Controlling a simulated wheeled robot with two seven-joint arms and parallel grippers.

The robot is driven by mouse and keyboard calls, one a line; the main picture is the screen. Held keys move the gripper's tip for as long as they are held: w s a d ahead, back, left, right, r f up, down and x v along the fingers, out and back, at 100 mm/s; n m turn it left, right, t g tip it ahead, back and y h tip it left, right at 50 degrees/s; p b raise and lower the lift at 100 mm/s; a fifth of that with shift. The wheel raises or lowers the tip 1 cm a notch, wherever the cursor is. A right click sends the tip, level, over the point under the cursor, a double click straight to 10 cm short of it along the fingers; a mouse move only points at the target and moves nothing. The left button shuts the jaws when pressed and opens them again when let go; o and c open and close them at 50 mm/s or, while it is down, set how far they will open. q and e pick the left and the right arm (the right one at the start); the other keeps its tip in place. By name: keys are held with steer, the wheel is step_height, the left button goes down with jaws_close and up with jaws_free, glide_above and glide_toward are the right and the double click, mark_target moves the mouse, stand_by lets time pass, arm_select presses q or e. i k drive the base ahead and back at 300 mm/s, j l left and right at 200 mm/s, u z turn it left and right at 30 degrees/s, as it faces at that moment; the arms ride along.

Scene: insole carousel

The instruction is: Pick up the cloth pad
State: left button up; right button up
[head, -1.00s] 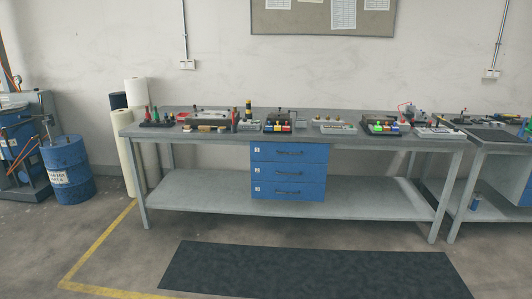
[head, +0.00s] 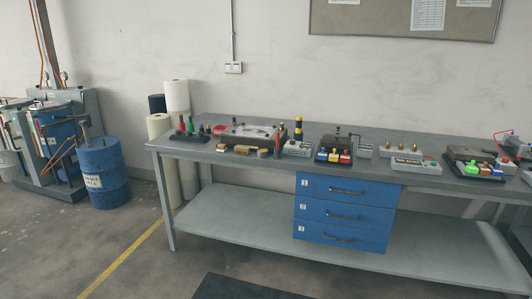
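A long grey workbench (head: 230,118) stands ahead, with small tools and fixtures along its top. I cannot make out a cloth pad for certain among them; the items are too small. Small tan blocks (head: 240,150) lie at the bench's front edge, before a dark fixture with a pale top (head: 248,133). A red piece (head: 219,129) lies left of that fixture, near a rack of red and green handled tools (head: 189,128). Neither of my grippers is in view.
A blue drawer unit (head: 345,189) hangs under the bench, above a lower shelf (head: 240,220). A blue drum (head: 104,172), a machine (head: 55,140) and upright rolls (head: 160,128) stand to the left. A dark floor mat (head: 240,288) lies in front. Floor at lower left is clear.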

mark_target(222, 147)
steer(key=i+l+u, duration=0.15)
steer(key=i+u, duration=0.15)
steer(key=i, duration=0.15)
steer(key=i+l+u, duration=0.3)
steer(key=i+j, duration=0.05)
steer(key=i, duration=0.05)
